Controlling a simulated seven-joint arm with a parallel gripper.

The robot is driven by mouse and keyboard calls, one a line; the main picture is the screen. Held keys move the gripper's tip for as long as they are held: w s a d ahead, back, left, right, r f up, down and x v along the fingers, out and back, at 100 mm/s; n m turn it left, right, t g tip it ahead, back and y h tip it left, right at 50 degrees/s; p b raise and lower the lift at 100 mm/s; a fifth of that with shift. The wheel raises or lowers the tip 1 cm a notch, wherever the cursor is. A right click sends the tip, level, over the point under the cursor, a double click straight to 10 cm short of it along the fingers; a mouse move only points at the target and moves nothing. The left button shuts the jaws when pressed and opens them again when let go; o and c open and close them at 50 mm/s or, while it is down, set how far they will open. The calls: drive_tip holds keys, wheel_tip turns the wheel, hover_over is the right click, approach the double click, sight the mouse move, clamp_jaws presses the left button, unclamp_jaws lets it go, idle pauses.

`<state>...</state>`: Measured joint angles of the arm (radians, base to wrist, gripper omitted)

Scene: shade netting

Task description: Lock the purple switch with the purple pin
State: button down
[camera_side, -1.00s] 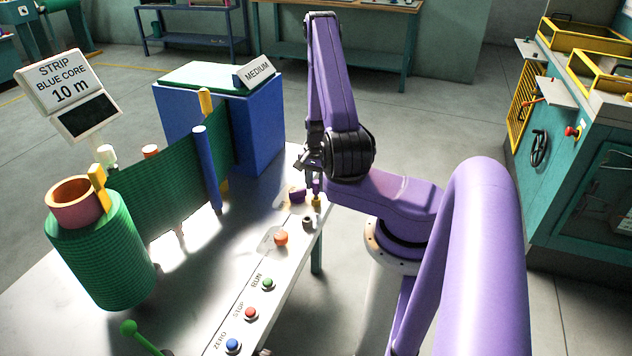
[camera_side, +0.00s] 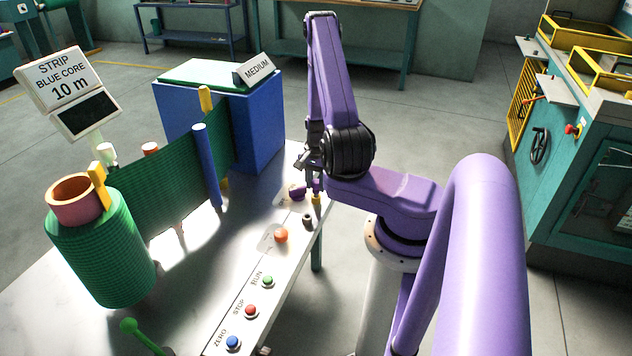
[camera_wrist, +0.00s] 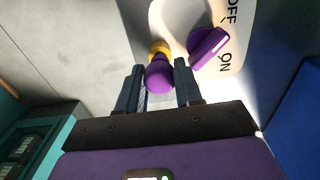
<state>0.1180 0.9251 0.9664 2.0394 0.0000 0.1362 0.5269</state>
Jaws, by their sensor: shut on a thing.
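The purple pin (camera_wrist: 159,78), with a rounded purple head, is between the two fingers of my gripper (camera_wrist: 160,85) in the wrist view. My gripper is shut on it. A yellow ring or holder (camera_wrist: 160,48) shows just beyond the pin's head; it also shows in the side view (camera_side: 316,200), directly below my fingers. I cannot tell whether the pin's shaft is in it. The purple switch (camera_wrist: 208,48) is beside the pin on a pale plate marked OFF and ON; its bar sits at a slant. In the side view the switch (camera_side: 297,193) is just left of my gripper (camera_side: 314,186).
A small dark socket (camera_side: 307,219) and an orange knob (camera_side: 281,236) lie along the table edge, with RUN (camera_side: 268,281), STOP (camera_side: 251,311) and ZERO (camera_side: 233,344) buttons nearer. A blue box (camera_side: 268,130) and green netting (camera_side: 165,178) stand to the left.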

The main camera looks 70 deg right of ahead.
sight(315, 181)
drive_tip(key=shift+f, duration=0.7)
drive_tip(key=c, duration=0.7)
unclamp_jaws()
wheel_tip(315, 181, up, 17)
drive_tip(key=shift+r, duration=0.2)
drive_tip(key=shift+w, duration=0.1)
